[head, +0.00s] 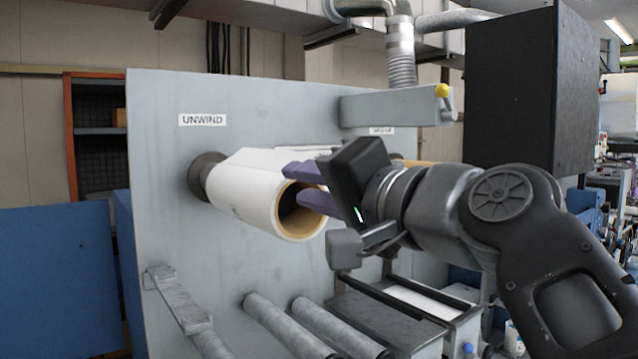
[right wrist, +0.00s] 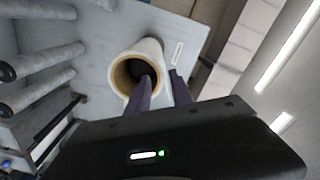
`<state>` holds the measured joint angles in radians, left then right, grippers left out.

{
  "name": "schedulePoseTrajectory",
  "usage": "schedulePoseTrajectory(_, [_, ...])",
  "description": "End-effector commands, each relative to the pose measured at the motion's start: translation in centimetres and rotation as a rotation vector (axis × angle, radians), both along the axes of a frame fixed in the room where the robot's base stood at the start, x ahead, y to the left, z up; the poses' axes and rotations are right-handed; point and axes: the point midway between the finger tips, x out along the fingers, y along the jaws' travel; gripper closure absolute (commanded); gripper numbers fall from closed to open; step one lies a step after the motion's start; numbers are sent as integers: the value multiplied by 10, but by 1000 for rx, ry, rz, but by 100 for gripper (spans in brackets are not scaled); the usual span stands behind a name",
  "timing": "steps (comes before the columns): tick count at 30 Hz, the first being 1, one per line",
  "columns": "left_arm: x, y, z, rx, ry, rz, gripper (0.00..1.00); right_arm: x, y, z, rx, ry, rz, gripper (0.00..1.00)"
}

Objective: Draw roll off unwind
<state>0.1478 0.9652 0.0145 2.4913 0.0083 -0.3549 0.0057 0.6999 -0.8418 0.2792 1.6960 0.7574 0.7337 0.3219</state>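The white roll (head: 245,190) with a brown cardboard core sits on the unwind spindle, against the grey flange (head: 203,177) below the UNWIND label (head: 202,120). Its open end faces out; the roll also shows in the right wrist view (right wrist: 128,56). My right gripper (head: 293,182) is at this end with its two purple fingers apart. In the right wrist view, one finger of the gripper (right wrist: 160,80) overlaps the core opening and the other is outside the roll's edge, with the roll's wall between them. I cannot tell whether they touch it. My left gripper is not in view.
Grey rollers (head: 285,325) stick out below the roll. A grey arm with a yellow knob (head: 442,90) and a black box (head: 520,90) are above right. A blue panel (head: 60,280) stands at the left. A second brown core shows partly behind my right gripper.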

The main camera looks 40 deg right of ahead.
Motion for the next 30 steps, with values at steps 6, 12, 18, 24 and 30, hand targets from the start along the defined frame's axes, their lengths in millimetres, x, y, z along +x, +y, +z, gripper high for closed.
schedulePoseTrajectory(6, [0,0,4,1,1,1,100,17,0,0,0,1,0,74])
schedulePoseTrajectory(12, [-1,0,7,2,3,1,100,32,-1,1,1,0,1,74])
schedulePoseTrajectory(18, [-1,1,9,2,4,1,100,43,-1,1,-1,0,-1,74])
schedulePoseTrajectory(24, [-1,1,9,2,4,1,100,49,-1,0,1,-1,0,74])
schedulePoseTrajectory(30, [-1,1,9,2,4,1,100,49,-1,0,0,-1,1,74])
